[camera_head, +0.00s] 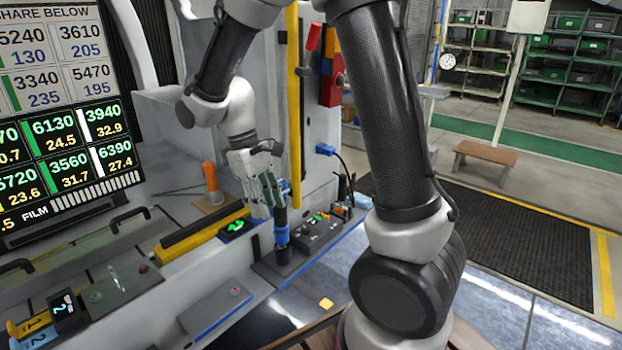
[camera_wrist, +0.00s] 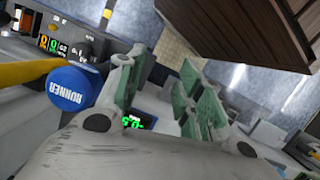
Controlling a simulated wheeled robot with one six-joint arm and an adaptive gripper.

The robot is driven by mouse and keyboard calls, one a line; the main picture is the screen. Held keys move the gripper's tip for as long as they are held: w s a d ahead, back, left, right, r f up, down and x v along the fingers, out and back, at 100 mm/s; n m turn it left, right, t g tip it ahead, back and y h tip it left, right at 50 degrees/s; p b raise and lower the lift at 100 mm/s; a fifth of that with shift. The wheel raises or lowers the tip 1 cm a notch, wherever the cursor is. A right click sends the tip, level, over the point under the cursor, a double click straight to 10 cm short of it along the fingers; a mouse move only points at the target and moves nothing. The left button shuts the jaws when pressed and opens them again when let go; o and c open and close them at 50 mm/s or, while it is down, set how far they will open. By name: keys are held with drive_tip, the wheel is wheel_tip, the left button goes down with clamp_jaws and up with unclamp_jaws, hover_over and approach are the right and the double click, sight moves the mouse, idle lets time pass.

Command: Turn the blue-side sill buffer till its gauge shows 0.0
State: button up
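My gripper (camera_head: 262,200) points down at the sill, over its blue-marked end. In the wrist view its green-padded fingers (camera_wrist: 165,95) stand apart with nothing visible between them. A gauge with green digits (camera_head: 235,226) is just left of the fingers. It also shows in the wrist view (camera_wrist: 135,121), at the base of the left finger; its digits are too small to read surely. I cannot clearly make out the blue-side buffer; the gripper may hide it.
A black tool with blue bands (camera_head: 282,238) stands close to the fingers; a blue cap marked RUNNER (camera_wrist: 77,88) is beside the left finger. An orange-handled tool (camera_head: 210,176) stands behind. A box with buttons (camera_head: 318,232) lies to the right. A yellow post (camera_head: 293,100) rises behind.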

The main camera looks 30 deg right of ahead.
drive_tip(key=s+d+r+m+t+y, duration=0.1)
drive_tip(key=s+d+r+m+t, duration=0.1)
drive_tip(key=s+d+r, duration=0.5)
drive_tip(key=shift+s+r+m+t+y, duration=0.3)
drive_tip(key=shift+s+r+t+y, duration=0.1)
drive_tip(key=shift+s+r+t, duration=0.25)
drive_tip(key=shift+w, duration=0.1)
